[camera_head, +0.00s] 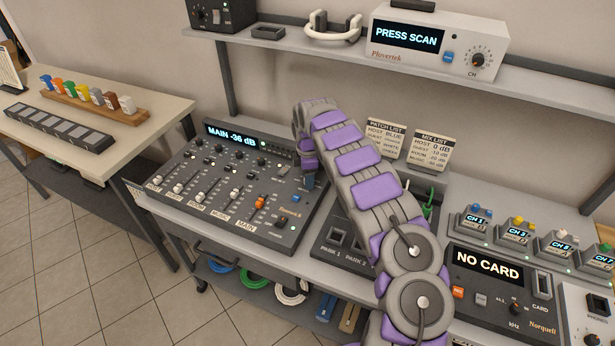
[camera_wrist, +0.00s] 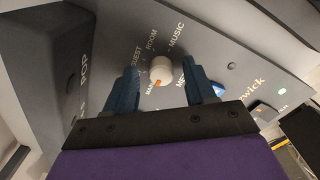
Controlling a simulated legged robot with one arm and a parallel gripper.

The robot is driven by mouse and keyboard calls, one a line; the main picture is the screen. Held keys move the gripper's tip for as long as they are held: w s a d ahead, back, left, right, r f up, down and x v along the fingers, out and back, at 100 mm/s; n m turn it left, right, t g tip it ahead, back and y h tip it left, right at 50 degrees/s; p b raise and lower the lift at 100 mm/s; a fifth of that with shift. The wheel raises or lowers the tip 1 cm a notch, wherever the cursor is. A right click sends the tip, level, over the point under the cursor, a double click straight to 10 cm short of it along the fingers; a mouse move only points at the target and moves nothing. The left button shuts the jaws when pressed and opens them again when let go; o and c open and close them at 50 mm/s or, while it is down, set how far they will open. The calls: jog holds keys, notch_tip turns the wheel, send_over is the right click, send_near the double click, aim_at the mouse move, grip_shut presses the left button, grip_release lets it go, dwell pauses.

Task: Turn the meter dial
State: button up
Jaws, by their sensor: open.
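The meter dial (camera_wrist: 163,69) is a small pale round knob with an orange pointer mark, on the grey mixer panel in the wrist view. Its mark points toward the partly hidden label that starts "MA". GUEST, ROOM and MUSIC are printed around it. My gripper (camera_wrist: 161,76) is open, with one dark blue finger on each side of the dial; whether either finger touches it, I cannot tell. In the head view my gripper (camera_head: 309,181) is low at the right end of the mixer (camera_head: 215,205), and the dial is hidden there. The mixer screen (camera_head: 231,135) reads "MAIN -36 dB".
A blue button (camera_wrist: 220,89) lies just right of my right finger. Faders and an orange fader cap (camera_head: 259,202) are left of my gripper. A shelf (camera_head: 410,62) with a scan unit (camera_head: 440,40) runs above. The card unit (camera_head: 500,290) stands to the right.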

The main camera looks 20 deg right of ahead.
grip_shut()
dwell(0.4)
jog(key=shift+r+p, duration=0.15)
jog(key=shift+p, duration=0.2)
